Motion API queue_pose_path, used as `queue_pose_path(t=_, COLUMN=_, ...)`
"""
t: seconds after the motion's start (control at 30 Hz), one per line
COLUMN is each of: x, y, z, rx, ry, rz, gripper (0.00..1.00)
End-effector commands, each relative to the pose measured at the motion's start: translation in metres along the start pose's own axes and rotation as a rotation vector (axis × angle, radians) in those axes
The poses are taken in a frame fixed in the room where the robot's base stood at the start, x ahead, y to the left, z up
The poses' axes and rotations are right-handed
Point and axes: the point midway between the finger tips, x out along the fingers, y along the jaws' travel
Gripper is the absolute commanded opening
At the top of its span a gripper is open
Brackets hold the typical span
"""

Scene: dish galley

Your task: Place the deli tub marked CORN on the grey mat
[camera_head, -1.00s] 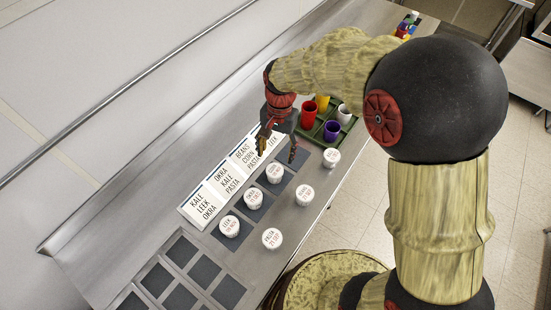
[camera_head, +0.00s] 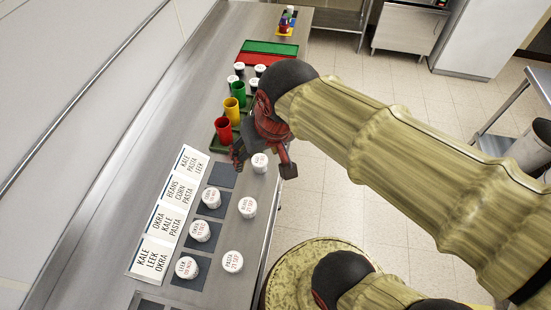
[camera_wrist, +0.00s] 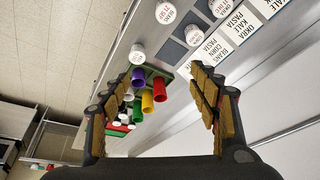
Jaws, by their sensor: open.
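Several white lidded deli tubs stand on the steel counter. The tub on the third mat from the front (camera_head: 211,197) seems to read CORN, but the print is small; it also shows in the wrist view (camera_wrist: 194,36). Behind it, a grey mat (camera_head: 222,175) is bare. My gripper (camera_head: 262,163) is open and empty; in the head view its fingers lie either side of an unreadable tub (camera_head: 260,162) near the counter edge. The wrist view shows that tub (camera_wrist: 137,54) beyond the left finger; contact does not show.
Front tubs read LEEK (camera_head: 187,267), OKRA (camera_head: 200,231) and PASTA (camera_head: 232,261); another tub (camera_head: 247,207) stands off the mats. Word cards (camera_head: 168,215) line the wall side. A green tray (camera_head: 220,133) with coloured cups lies behind my gripper.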

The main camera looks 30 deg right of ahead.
Motion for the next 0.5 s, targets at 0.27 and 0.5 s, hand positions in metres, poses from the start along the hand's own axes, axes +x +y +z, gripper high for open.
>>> queue_pose_path(t=0.27, x=-0.027, y=0.023, z=0.034, rx=-0.099, ry=0.116, rz=0.028, gripper=0.61)
queue_pose_path(t=0.5, x=-0.027, y=0.024, z=0.036, rx=-0.106, ry=0.119, rz=0.030, gripper=0.61)
